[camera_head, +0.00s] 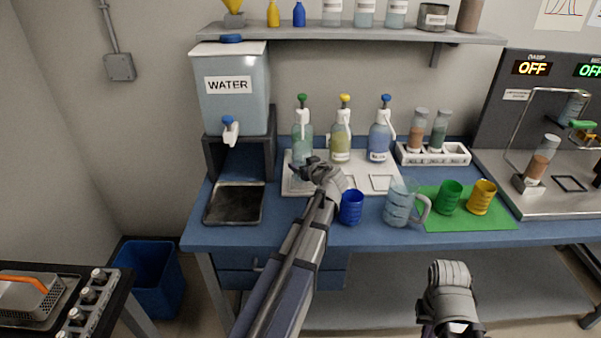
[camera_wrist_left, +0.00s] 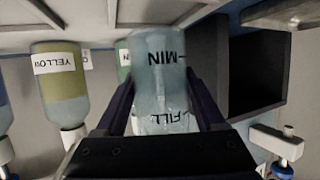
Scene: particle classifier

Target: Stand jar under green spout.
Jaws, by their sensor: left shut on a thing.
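The clear jar (camera_wrist_left: 160,62), marked MIN and FILL, is between my left gripper's fingers (camera_wrist_left: 160,100) in the left wrist view, where its lettering appears upside down. In the head view my left gripper (camera_head: 308,170) is shut on it and hides much of it, in front of the green-capped pump bottle (camera_head: 302,143). Part of that bottle shows behind the jar in the left wrist view (camera_wrist_left: 123,58). I cannot tell whether the jar touches the white tray (camera_head: 350,184) or is exactly under the green spout. My right gripper (camera_head: 454,325) is low at the front; its fingers are not clear.
Yellow (camera_head: 341,143) and blue (camera_head: 380,140) pump bottles stand to the right. A blue cup (camera_head: 351,208), a clear jug (camera_head: 399,205), and green (camera_head: 450,196) and yellow (camera_head: 482,197) cups are near the front. The water tank (camera_head: 230,105) stands left, above a dark tray (camera_head: 234,204).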

